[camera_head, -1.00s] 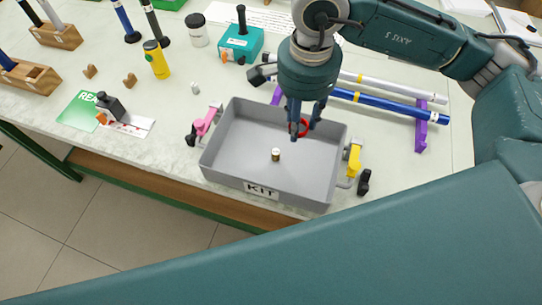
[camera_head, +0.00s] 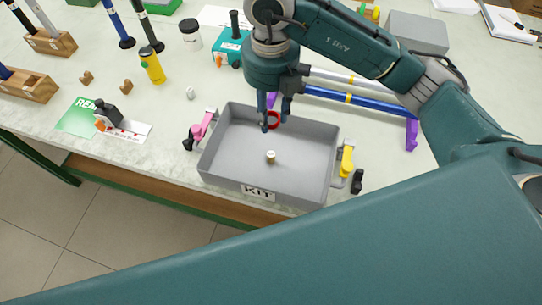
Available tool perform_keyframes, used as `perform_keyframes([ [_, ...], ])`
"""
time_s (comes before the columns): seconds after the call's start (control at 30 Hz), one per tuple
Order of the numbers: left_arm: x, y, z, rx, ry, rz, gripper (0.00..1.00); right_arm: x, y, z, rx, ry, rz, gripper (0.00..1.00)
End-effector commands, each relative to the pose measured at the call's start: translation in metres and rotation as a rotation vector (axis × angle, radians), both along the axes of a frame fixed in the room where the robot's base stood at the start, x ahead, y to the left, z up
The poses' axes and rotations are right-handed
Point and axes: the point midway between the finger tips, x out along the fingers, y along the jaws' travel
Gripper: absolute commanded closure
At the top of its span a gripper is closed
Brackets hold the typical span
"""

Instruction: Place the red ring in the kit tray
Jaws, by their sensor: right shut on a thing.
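The kit tray (camera_head: 228,178) is a grey open box with a "KIT" label on its front wall, near the table's front edge. A small tan and dark cylinder (camera_head: 271,157) stands on its floor. My right gripper (camera_head: 271,125) points down over the back part of the tray. It is shut on the red ring (camera_head: 275,119), which shows between and behind the fingers. I cannot tell whether the ring touches the tray. My left gripper is not in view; a large teal arm link of mine covers the bottom of the picture.
A pink clamp (camera_head: 203,126) and a yellow clamp (camera_head: 346,162) sit at the tray's sides. Blue and silver rods (camera_head: 345,97) lie on purple supports behind it. A yellow bottle (camera_head: 152,65) and a green card with a dark stamp-like item (camera_head: 106,112) stand left.

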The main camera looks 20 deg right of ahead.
Motion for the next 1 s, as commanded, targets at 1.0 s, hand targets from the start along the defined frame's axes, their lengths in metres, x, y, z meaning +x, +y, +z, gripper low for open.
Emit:
perform_keyframes([
  [1.0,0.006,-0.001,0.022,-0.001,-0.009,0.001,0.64,-0.001,-0.001,-0.184,-0.001,0.002,0.003,0.83],
])
